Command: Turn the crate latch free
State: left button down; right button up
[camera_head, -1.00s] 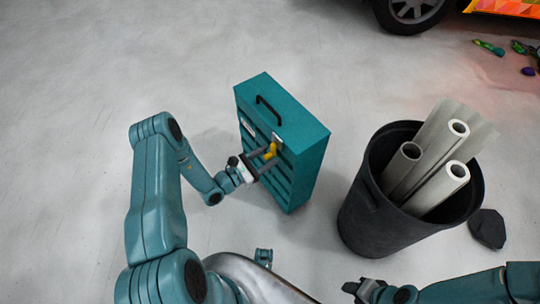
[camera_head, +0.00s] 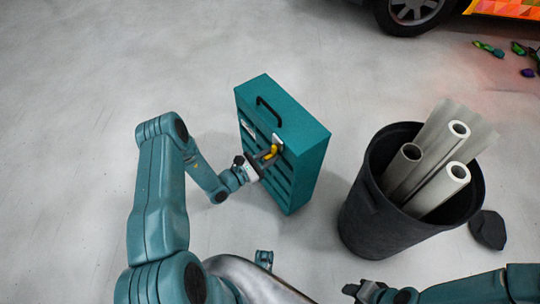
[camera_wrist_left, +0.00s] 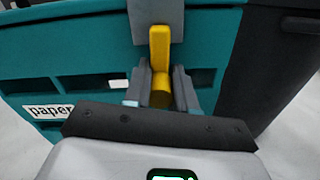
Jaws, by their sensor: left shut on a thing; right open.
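The teal crate (camera_head: 308,158) stands upright on the floor, with a black handle (camera_head: 268,110) on its top. Its yellow latch (camera_head: 271,151) is on the slotted side, by a grey plate. In the left wrist view the latch (camera_wrist_left: 160,48) has an upright yellow arm above a rounded yellow part. My left gripper (camera_head: 264,161) is shut on this rounded part, one finger on each side, as the left wrist view (camera_wrist_left: 160,92) shows. My right gripper (camera_head: 357,290) is open and empty at the bottom edge, away from the crate.
A dark lump (camera_head: 488,229) lies beside the bin. A vehicle wheel (camera_head: 410,8) is at the top. The floor left of the crate is clear.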

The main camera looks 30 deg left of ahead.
pick_arm(q)
jog(key=m, duration=0.4)
jog(key=shift+m+p, duration=0.3)
jog(key=shift+p, duration=0.05)
jog(key=m, duration=0.4)
jog(key=shift+m+p, duration=0.3)
jog(key=shift+p, duration=0.05)
jog(key=m+p, duration=0.1)
jog(key=m, duration=0.3)
jog(key=shift+f+m+p, duration=0.1)
jog(key=shift+m+p, duration=0.2)
jog(key=shift+m, duration=1.8)
jog(key=c, duration=0.9)
grip_release()
